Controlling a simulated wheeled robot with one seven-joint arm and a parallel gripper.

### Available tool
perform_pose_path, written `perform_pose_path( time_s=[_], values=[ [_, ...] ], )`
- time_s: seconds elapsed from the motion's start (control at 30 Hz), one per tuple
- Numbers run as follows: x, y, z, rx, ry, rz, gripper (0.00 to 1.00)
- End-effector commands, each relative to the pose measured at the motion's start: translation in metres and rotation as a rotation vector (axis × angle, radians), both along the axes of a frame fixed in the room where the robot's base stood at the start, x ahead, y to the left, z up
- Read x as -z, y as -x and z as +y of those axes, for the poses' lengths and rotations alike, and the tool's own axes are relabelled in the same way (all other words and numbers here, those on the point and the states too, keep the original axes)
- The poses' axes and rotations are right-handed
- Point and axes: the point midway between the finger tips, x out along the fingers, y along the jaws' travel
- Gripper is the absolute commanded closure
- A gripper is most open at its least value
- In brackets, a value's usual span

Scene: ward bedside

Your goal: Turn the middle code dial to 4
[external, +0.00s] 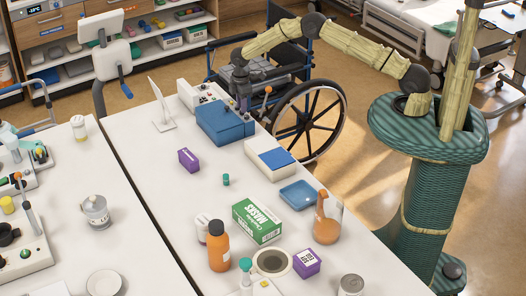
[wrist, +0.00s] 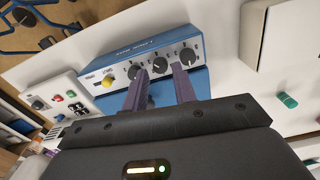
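A blue box (wrist: 148,47) with a pale front panel carries a yellow knob (wrist: 108,81) and a row of three black dials in the wrist view. The middle dial (wrist: 160,66) shows between my two purple fingers. The left dial (wrist: 136,71) and right dial (wrist: 187,56) sit either side. My gripper (wrist: 161,70) is open, its tips apart; I cannot tell whether they touch the middle dial. The dial's setting is too small to read. In the external view the blue box (external: 222,126) stands on the white table, with my gripper (external: 243,103) at its back right, its fingers hardly visible.
A grey box with coloured buttons (wrist: 62,104) stands close left of the blue box. A white box with a blue top (external: 270,160), a purple box (external: 189,160) and a small green cylinder (external: 226,180) are nearby. A wheelchair (external: 309,120) stands beyond the table edge.

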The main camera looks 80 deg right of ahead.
Motion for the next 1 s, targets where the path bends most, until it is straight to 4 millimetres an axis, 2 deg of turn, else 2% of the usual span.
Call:
perform_pose_path(
  time_s=[0.2,0.43,0.6,1.0],
  values=[
    [0.015,0.0,0.0,0.0,0.0,0.0,0.73],
    [0.016,0.0,0.0,0.0,-0.001,-0.001,0.73],
    [0.016,0.0,0.0,0.0,-0.001,-0.001,1.0],
    [0.017,0.0,0.0,0.046,0.001,-0.002,1.0]
  ],
)
